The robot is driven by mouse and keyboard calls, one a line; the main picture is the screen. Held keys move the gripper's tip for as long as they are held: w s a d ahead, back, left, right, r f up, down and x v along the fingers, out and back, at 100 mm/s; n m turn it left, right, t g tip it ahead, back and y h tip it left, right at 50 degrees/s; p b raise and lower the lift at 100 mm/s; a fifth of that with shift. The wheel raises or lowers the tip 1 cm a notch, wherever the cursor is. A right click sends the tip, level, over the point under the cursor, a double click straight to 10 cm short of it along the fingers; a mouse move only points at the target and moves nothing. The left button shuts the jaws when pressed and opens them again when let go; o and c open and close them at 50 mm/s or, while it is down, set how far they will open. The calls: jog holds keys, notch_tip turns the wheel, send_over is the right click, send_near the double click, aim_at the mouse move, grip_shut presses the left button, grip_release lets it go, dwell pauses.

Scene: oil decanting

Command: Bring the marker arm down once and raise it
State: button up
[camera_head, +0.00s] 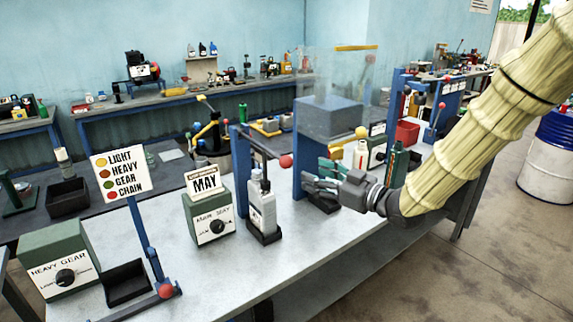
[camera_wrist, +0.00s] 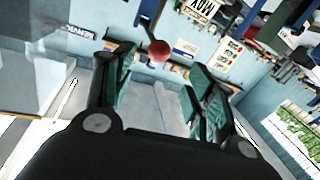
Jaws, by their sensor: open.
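The marker arm is a dark lever (camera_head: 258,147) on a blue post (camera_head: 239,171), ending in a red ball (camera_head: 285,161). The lever slopes slightly down toward the ball, above a grey bottle (camera_head: 262,207) in a dark holder. My gripper (camera_head: 314,175) is to the right of the ball and slightly lower in the head view, its green-padded fingers spread and empty. In the wrist view the red ball (camera_wrist: 159,49) shows between the fingertips of my gripper (camera_wrist: 160,62), apparently beyond them. I see no contact. The marker's tip is too small to tell.
A green dial box (camera_head: 211,220) with a MAY calendar (camera_head: 205,181) stands left of the bottle. A clear-guarded press (camera_head: 331,112) stands behind my gripper. The colour-list sign (camera_head: 119,174) and a second green box (camera_head: 60,265) are at left.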

aim_at(291, 163)
jog(key=p+x, duration=0.4)
jog(key=x, duration=0.6)
jog(key=shift+w+a+r, duration=0.15)
jog(key=shift+w+a, duration=0.1)
jog(key=shift+a, duration=0.05)
jog(key=shift+c, duration=0.3)
grip_shut()
jog(key=shift+r, duration=0.1)
